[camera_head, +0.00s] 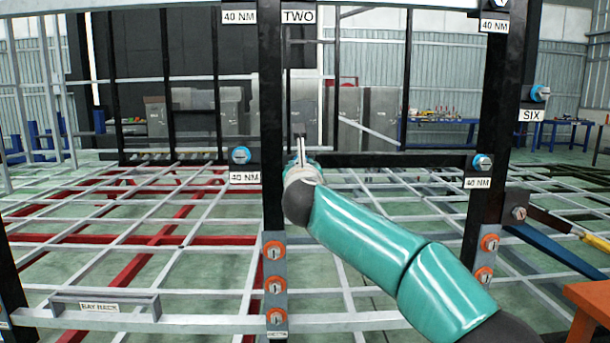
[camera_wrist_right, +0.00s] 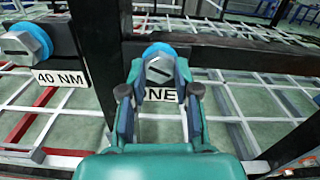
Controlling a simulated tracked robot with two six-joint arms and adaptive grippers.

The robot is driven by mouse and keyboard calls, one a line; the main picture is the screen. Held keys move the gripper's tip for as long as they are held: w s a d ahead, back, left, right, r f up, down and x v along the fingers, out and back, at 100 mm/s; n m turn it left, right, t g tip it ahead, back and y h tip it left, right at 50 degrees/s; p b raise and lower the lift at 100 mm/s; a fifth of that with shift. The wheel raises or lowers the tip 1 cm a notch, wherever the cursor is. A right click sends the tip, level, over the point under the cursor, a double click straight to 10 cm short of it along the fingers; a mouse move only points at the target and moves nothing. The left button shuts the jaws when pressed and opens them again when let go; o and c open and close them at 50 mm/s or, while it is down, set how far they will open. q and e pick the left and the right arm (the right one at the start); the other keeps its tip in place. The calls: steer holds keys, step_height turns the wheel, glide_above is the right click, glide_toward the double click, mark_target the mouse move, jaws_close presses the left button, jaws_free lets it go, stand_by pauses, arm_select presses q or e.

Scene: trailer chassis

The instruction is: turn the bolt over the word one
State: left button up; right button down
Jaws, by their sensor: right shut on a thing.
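In the right wrist view a grey hex bolt (camera_wrist_right: 158,69) with a slotted face and a blue collar sits on a dark post. The label under it (camera_wrist_right: 162,95) is partly hidden by a finger; "NE" can be read. My left gripper is in neither view.
Another blue-collared bolt (camera_wrist_right: 27,42) over a 40 NM label is at left in the wrist view and left of my gripper in the head view (camera_head: 240,155). Dark posts and a crossbar (camera_head: 400,161) border the gripper. Orange-collared bolts (camera_head: 274,250) line the post below.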

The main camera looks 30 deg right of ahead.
steer(key=shift+f+m+b, duration=0.15)
steer(key=shift+m+b, duration=0.5)
steer(key=shift+m, duration=1.1)
steer(key=shift+f+m+b, duration=0.1)
steer(key=shift+m+b, duration=0.55)
steer(key=shift+m, duration=1.1)
steer(key=c, duration=0.8)
jaws_free()
steer(key=shift+r, duration=0.2)
steer(key=shift+c, duration=0.2)
steer(key=shift+s, duration=0.1)
